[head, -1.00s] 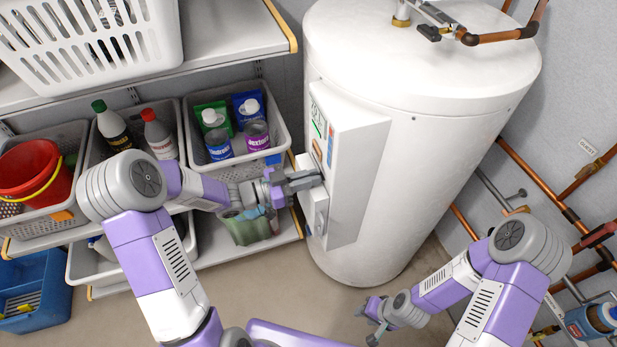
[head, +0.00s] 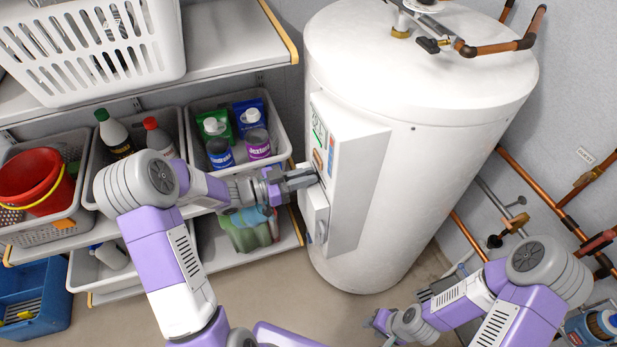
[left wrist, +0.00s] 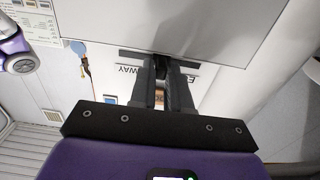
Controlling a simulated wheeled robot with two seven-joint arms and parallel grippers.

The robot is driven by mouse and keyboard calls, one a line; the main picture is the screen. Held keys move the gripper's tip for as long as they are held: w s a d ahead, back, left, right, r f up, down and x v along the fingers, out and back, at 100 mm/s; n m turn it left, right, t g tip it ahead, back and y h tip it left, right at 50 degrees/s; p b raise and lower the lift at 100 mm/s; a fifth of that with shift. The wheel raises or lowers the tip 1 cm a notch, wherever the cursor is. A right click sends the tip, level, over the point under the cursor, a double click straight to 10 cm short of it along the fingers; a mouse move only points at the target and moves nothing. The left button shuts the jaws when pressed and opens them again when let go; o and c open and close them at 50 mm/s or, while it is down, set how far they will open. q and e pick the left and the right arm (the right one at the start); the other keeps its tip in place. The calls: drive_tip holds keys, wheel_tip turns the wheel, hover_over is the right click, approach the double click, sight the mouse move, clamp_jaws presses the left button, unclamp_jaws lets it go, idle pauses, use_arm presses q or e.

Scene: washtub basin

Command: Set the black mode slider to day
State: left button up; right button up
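The white control box (head: 345,185) is on the front of the water heater. My left gripper (head: 313,177) reaches its narrow left face. In the left wrist view, the black mode slider (left wrist: 161,62) shows in part between the fingertips of my left gripper (left wrist: 161,75). The fingers are close together around it and hide most of it.
The white water heater (head: 430,170) stands behind the box. Shelves with bins (head: 285,140) of bottles and cans are close on the left of my left gripper. Copper pipes (head: 530,185) run along the right wall. Clear floor (head: 275,285) lies in front.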

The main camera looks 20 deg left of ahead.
use_arm(q)
drive_tip(key=o, duration=0.3)
drive_tip(key=shift+o, duration=0.2)
drive_tip(key=p+v, duration=0.1)
drive_tip(key=v, duration=0.6)
drive_tip(key=shift+s+a+p, duration=0.2)
drive_tip(key=shift+a+p, duration=0.05)
drive_tip(key=shift+p, duration=0.05)
drive_tip(key=shift+w, duration=0.1)
